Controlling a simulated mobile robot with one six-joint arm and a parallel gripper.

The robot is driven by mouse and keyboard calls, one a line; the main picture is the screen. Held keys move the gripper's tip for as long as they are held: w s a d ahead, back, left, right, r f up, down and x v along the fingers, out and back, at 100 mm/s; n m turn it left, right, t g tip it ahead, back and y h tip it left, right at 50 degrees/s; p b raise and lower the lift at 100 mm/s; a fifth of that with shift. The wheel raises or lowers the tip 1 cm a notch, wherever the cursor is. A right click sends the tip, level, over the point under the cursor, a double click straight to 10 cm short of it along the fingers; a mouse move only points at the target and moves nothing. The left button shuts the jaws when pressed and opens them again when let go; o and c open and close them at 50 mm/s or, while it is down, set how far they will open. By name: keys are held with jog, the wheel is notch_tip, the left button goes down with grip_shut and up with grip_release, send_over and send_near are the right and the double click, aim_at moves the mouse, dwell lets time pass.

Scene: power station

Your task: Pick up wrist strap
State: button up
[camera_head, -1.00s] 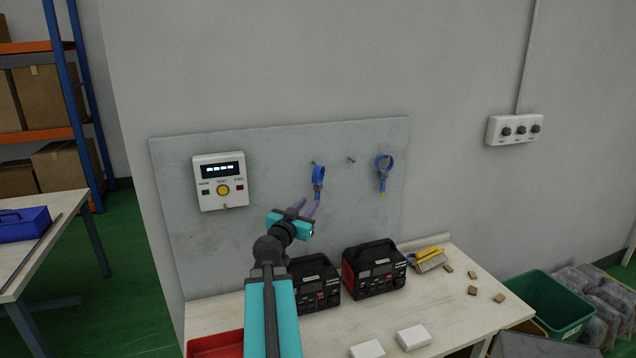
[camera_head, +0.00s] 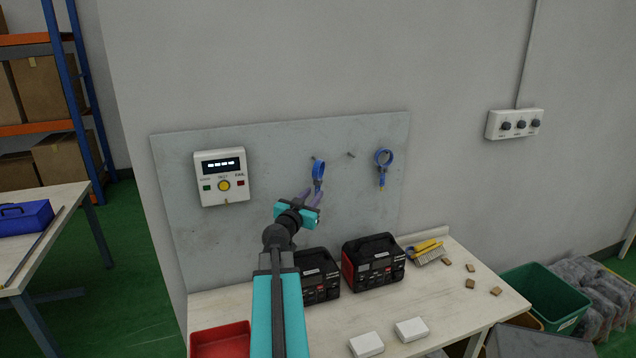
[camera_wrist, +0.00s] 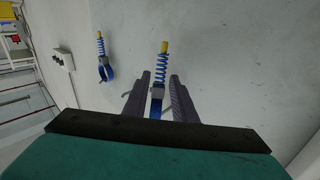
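A blue wrist strap (camera_head: 318,172) hangs from a peg on the grey wall board (camera_head: 230,235). A second blue wrist strap (camera_head: 383,160) hangs from another peg to its right. My gripper (camera_head: 310,197) is at the lower part of the left strap. In the wrist view my gripper (camera_wrist: 160,88) is open, with one finger on each side of this strap. The strap's coil (camera_wrist: 162,62) and yellow end stick out past the fingertips. Whether either finger touches the strap is not clear. The second strap (camera_wrist: 103,60) shows to the left in the wrist view.
A white tester (camera_head: 222,178) is mounted on the board's left. An empty peg (camera_head: 350,155) sits between the straps. Below, a workbench (camera_head: 440,290) holds two black devices (camera_head: 373,264), a red tray (camera_head: 220,341), a brush (camera_head: 428,252) and white boxes (camera_head: 411,329).

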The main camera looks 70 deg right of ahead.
aim_at(317, 189)
jog(key=shift+d, duration=0.1)
jog(key=shift+d+r+p, duration=0.15)
jog(key=shift+d+p, duration=0.25)
jog(key=shift+d, duration=2.1)
grip_shut()
